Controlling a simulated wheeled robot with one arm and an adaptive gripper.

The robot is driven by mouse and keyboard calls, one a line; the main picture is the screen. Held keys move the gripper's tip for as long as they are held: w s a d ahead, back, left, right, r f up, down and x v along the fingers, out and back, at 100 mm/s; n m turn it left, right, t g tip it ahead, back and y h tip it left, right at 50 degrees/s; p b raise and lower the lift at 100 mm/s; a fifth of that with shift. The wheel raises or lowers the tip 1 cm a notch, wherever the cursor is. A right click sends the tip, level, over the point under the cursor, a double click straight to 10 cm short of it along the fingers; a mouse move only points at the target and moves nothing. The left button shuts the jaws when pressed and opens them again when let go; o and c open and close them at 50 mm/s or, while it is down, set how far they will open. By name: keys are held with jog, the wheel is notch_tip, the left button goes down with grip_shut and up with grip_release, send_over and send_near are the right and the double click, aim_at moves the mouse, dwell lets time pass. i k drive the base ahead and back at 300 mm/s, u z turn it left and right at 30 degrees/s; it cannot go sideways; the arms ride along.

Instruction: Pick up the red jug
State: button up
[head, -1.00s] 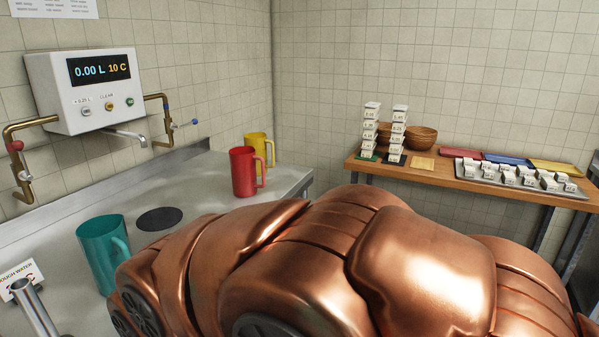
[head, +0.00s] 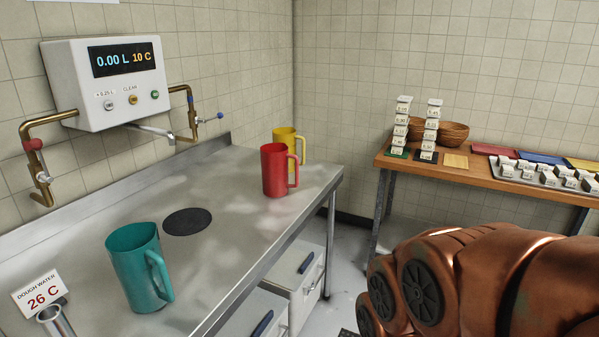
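The red jug (head: 274,172) stands upright on the steel counter (head: 215,250), near its far right end, with its handle facing right. A yellow jug (head: 285,137) stands just behind it and is partly hidden by it. A teal jug (head: 133,272) stands nearer, at the left front of the counter. My copper-coloured arm fills the lower right of the head view, apart from the jugs. My gripper is outside the view.
A dispenser (head: 105,82) with pipes and a spout hangs over a dark round disc (head: 188,221). A sign (head: 40,291) and metal cylinder (head: 55,321) stand front left. Drawers (head: 298,283) sit below. A wooden table (head: 455,172) holds bowls, stacked blocks and trays.

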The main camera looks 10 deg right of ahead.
aim_at(275, 156)
jog(key=z, duration=1.25)
jog(key=i, duration=1.3)
jog(key=u, duration=3.4)
